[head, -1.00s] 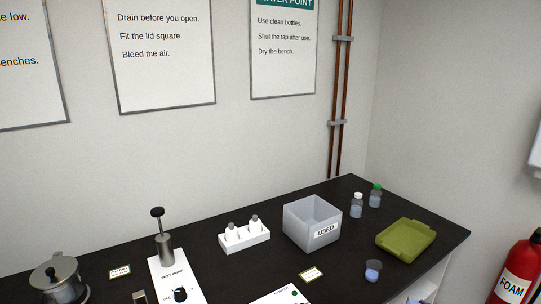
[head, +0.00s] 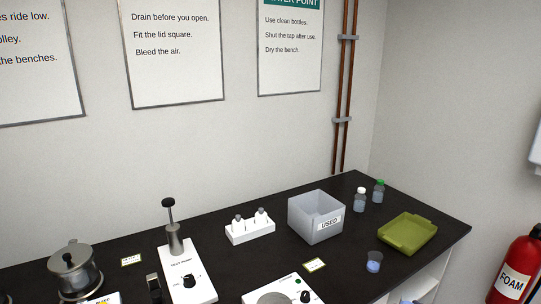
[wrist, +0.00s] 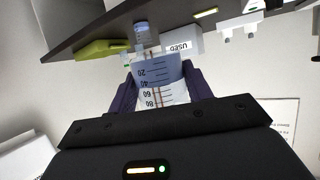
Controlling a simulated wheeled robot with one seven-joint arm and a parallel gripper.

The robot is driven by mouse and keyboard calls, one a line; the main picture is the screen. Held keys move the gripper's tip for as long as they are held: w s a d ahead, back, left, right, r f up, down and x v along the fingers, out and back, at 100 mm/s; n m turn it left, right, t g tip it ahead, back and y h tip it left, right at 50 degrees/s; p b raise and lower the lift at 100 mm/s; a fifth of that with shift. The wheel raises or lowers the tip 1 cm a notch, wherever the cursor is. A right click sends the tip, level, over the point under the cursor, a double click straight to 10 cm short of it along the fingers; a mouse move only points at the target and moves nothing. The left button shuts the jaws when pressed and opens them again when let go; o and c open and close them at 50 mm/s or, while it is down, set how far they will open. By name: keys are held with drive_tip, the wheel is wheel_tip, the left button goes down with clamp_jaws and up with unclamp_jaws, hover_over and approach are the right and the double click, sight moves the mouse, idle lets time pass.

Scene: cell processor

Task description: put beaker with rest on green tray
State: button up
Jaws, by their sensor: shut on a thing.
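My gripper (wrist: 160,92) is shut on a clear graduated beaker (wrist: 160,76), with marks from 20 to 80 and pale blue liquid in it. The gripper and this beaker show only in the wrist view, which sees the bench upside down. The green tray (head: 408,232) lies at the right end of the black bench and looks empty. It also shows in the wrist view (wrist: 98,48), beyond the held beaker and apart from it. A second small beaker (head: 374,262) with blue liquid stands on the bench in front of the tray.
Two capped bottles (head: 360,200) stand behind the tray. A grey bin (head: 317,216) marked USED is left of it. A white holder (head: 250,228), a test pump (head: 178,245) and a metal pot (head: 75,268) are farther left. A red extinguisher (head: 516,266) stands right of the bench.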

drive_tip(key=w+a+f, duration=0.2)
drive_tip(key=a+f, duration=0.4)
drive_tip(key=a, duration=0.7)
drive_tip(key=s+a+f, duration=0.3)
drive_tip(key=a+f, duration=0.1)
drive_tip(key=a, duration=0.1)
drive_tip(key=s+a+f+m+h, duration=0.1)
drive_tip(key=s+a+f, duration=0.2)
drive_tip(key=a+f, duration=0.2)
drive_tip(key=shift+a+h, duration=0.3)
drive_tip(key=shift+a, duration=0.4)
drive_tip(key=f, duration=0.2)
drive_tip(key=s+f, duration=0.1)
drive_tip(key=f, duration=0.2)
drive_tip(key=shift+s+f, duration=0.3)
drive_tip(key=shift+f, duration=0.05)
